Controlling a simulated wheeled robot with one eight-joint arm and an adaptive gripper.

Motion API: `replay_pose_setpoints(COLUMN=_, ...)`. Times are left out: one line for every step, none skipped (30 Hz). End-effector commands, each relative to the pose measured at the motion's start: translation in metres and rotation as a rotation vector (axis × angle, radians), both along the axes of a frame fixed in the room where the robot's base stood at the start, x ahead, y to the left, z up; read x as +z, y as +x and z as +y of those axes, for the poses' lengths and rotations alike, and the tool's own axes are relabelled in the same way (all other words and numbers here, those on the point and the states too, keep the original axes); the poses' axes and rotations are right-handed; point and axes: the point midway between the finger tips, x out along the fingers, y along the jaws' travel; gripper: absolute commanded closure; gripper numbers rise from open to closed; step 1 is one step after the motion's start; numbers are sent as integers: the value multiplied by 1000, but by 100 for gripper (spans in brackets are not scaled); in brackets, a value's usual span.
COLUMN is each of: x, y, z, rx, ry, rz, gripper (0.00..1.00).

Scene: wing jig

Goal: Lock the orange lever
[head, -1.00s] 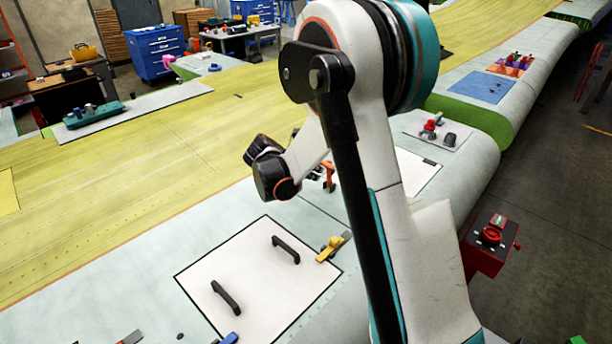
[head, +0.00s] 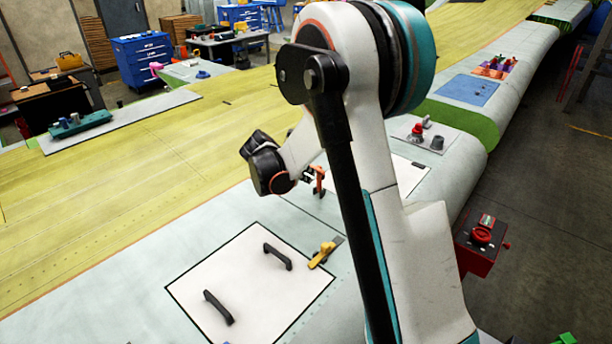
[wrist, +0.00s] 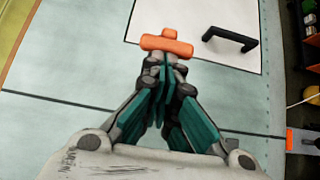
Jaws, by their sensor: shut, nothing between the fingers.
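The orange lever (head: 319,174) stands at the edge of the far white panel, partly hidden by my arm in the head view. In the wrist view its orange T-shaped top (wrist: 167,44) lies right at my fingertips. My gripper (wrist: 163,62) is shut with nothing held, its fingers together just below the orange top in the picture. I cannot tell whether they touch it. In the head view my gripper (head: 307,176) is small and just left of the lever.
A near white panel (head: 230,290) has two black handles and a yellow lever (head: 322,255) at its edge. Another black handle (wrist: 230,40) is on the white panel beyond the orange lever. A red box (head: 480,245) stands right of the wing. An orange piece (wrist: 290,139) shows at the wrist view's right edge.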

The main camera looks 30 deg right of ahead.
Motion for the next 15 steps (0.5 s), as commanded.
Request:
replay_pose_setpoints(x=1, y=0, z=-2, rx=-1, ry=7, rz=2, gripper=100)
replay_pose_setpoints(x=2, y=1, z=-2, rx=-2, ry=13, rz=4, gripper=100)
replay_pose_setpoints(x=3, y=1, z=-4, rx=-2, ry=22, rz=7, gripper=100)
replay_pose_setpoints(x=3, y=1, z=-5, rx=-3, ry=30, rz=9, gripper=100)
replay_pose_setpoints(x=4, y=2, z=-6, rx=-3, ry=40, rz=13, gripper=100)
replay_pose_setpoints(x=5, y=2, z=-8, rx=-4, ry=54, rz=19, gripper=100)
replay_pose_setpoints(x=6, y=3, z=-9, rx=-4, ry=66, rz=23, gripper=100)
replay_pose_setpoints(x=7, y=3, z=-11, rx=-4, ry=80, rz=28, gripper=100)
replay_pose_setpoints(x=8, y=4, z=-13, rx=-4, ry=102, rz=36, gripper=100)
replay_pose_setpoints(x=9, y=4, z=-16, rx=-5, ry=119, rz=42, gripper=100)
replay_pose_setpoints(x=11, y=5, z=-18, rx=-6, ry=139, rz=49, gripper=100)
replay_pose_setpoints(x=12, y=6, z=-22, rx=-6, ry=168, rz=60, gripper=100)
replay_pose_setpoints(x=13, y=7, z=-24, rx=-7, ry=191, rz=67, gripper=100)
replay_pose_setpoints(x=14, y=9, z=-27, rx=-6, ry=217, rz=76, gripper=100)
replay_pose_setpoints(x=16, y=10, z=-32, rx=-6, ry=253, rz=89, gripper=100)
